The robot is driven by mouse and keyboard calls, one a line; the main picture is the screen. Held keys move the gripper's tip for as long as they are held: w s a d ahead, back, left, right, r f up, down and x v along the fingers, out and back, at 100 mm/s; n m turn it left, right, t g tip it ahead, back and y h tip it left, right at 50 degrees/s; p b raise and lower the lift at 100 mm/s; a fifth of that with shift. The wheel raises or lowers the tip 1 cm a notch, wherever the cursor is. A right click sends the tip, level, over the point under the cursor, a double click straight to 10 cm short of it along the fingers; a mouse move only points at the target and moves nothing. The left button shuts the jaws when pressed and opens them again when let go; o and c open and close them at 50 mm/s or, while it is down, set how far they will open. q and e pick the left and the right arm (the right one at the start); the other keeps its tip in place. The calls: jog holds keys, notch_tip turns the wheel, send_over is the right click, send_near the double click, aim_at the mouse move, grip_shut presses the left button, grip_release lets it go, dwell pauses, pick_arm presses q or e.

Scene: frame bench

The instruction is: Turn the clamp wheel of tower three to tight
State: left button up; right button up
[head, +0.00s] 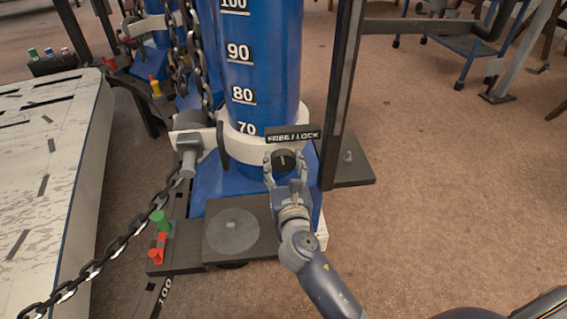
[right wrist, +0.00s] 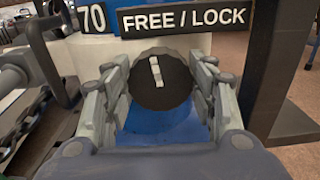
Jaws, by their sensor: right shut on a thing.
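The clamp wheel (head: 284,160) is a small dark knob on the white collar (head: 232,146) of a blue tower (head: 258,62). It sits just under a black FREE / LOCK sign (head: 293,135). In the right wrist view the wheel (right wrist: 160,79) shows a white mark that stands nearly upright, its top leaning slightly left. My right gripper (head: 284,167) is at the wheel with a finger on each side, shut on it. The same fingers flank the wheel in the right wrist view (right wrist: 160,92). My left gripper is not in view. No tower number can be read.
A chain (head: 118,245) runs from the lower left up towards the tower. A grey post (head: 341,90) stands close to the right of the wheel. A pale slab (head: 50,150) lies at left. Green and red pegs (head: 159,236) stand near the base.

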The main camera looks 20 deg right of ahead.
jog(key=shift+m, duration=0.4)
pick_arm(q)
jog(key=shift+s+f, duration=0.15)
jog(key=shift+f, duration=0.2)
pick_arm(e)
jog(key=shift+m, duration=0.4)
jog(key=o, duration=1.1)
jog(key=shift+c, duration=0.2)
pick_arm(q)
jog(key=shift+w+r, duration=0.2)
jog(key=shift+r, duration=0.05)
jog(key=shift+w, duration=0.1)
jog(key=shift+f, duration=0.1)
pick_arm(e)
jog(key=s+a, duration=0.2)
jog(key=s, duration=0.9)
jog(key=shift+s, duration=0.4)
jog(key=shift+d, duration=0.1)
